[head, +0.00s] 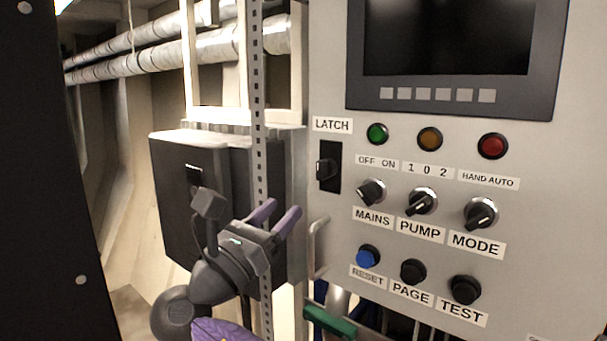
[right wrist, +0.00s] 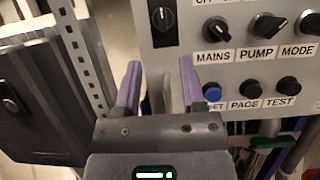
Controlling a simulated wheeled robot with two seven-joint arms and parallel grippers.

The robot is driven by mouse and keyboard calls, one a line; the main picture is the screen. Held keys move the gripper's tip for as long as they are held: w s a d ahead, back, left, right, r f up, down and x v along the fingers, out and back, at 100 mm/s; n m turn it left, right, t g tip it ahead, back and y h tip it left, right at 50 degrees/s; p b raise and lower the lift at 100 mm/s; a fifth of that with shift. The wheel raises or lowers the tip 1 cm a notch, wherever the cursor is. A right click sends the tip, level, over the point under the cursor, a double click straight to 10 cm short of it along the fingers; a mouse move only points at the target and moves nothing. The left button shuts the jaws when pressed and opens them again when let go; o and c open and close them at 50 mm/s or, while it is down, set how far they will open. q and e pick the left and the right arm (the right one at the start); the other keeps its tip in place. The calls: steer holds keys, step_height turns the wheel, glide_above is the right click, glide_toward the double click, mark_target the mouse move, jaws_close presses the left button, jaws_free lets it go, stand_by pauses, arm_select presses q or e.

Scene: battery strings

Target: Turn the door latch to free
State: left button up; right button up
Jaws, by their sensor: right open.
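The door latch (head: 327,168) is a small dark knob on a black upright plate, under a LATCH label (head: 332,125) on the grey panel. In the right wrist view the latch (right wrist: 162,17) shows at the top, with its pale mark upright. My right gripper (head: 279,213) is open, with two purple fingers. It is below and left of the latch in the head view, apart from it and empty. In the right wrist view the open fingers (right wrist: 160,72) point up toward the panel, below the latch. My left gripper is not in view.
The panel carries MAINS (head: 371,192), PUMP (head: 421,201) and MODE (head: 481,213) knobs, with a blue RESET button (head: 368,256) below. A pale handle (head: 318,248) stands at the panel's left edge. A dark box (head: 190,200) and a perforated strip (head: 258,110) lie left.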

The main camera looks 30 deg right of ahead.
mark_target(318, 172)
steer(key=p+x, duration=0.1)
steer(key=x, duration=0.2)
steer(key=p+x, duration=0.1)
steer(key=x, duration=0.2)
steer(key=p+x, duration=0.2)
steer(key=x, duration=0.1)
steer(key=shift+s+d+r, duration=0.15)
steer(key=shift+d+r, duration=0.1)
steer(key=shift+r, duration=0.15)
steer(key=shift+f, duration=0.1)
jaws_close()
